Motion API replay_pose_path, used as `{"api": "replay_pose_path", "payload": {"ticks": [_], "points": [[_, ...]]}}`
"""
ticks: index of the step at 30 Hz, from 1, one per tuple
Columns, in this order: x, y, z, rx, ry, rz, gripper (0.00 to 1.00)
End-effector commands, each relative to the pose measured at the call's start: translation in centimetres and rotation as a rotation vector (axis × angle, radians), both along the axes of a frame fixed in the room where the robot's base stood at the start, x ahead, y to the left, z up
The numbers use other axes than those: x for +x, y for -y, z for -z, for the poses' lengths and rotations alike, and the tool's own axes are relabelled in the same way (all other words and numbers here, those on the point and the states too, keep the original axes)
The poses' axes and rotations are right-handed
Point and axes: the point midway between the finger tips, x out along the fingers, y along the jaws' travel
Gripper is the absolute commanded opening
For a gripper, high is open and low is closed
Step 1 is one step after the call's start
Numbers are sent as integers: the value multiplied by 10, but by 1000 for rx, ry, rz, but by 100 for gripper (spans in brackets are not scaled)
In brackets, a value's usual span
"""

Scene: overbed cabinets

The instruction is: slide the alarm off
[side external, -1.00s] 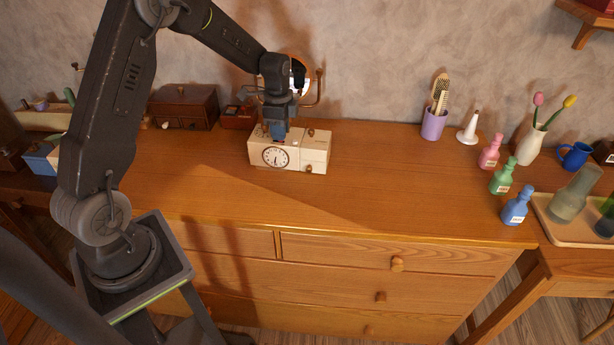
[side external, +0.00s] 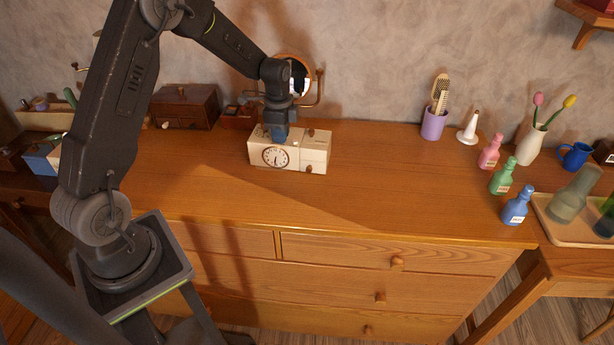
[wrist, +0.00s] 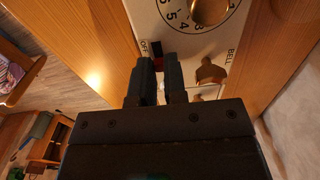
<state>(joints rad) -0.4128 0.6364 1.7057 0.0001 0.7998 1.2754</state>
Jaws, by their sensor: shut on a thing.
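The alarm clock (side external: 316,146) is a cream box with a round dial, standing on the dresser top near the wall. In the wrist view its top face (wrist: 217,41) shows a dial, the words OFF and BELL, a brown knob (wrist: 211,72), and a small slot with a black part (wrist: 155,47) beside OFF. A bit of red shows in the slot. My gripper (wrist: 160,68) is shut on the slide switch at this slot, its fingertips pointing down at the top face. The fingers hide most of the switch. In the side view my gripper (side external: 277,138) is over the clock's left part.
A round mirror (side external: 296,68) stands behind the clock. A wooden box (side external: 186,106) and a small reddish box (side external: 240,116) stand to its left. A purple cup with brushes (side external: 433,125) and several bottles are far right. The dresser top (side external: 370,185) is clear in front.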

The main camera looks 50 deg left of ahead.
Motion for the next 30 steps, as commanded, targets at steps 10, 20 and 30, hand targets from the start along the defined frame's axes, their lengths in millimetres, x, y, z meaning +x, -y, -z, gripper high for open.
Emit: {"api": "replay_pose_path", "payload": {"ticks": [10,20,30], "points": [[-2,-2,0,0,0,-1,3],[-5,-6,-1,0,0,0,3],[-7,-9,-1,1,1,0,17]]}}
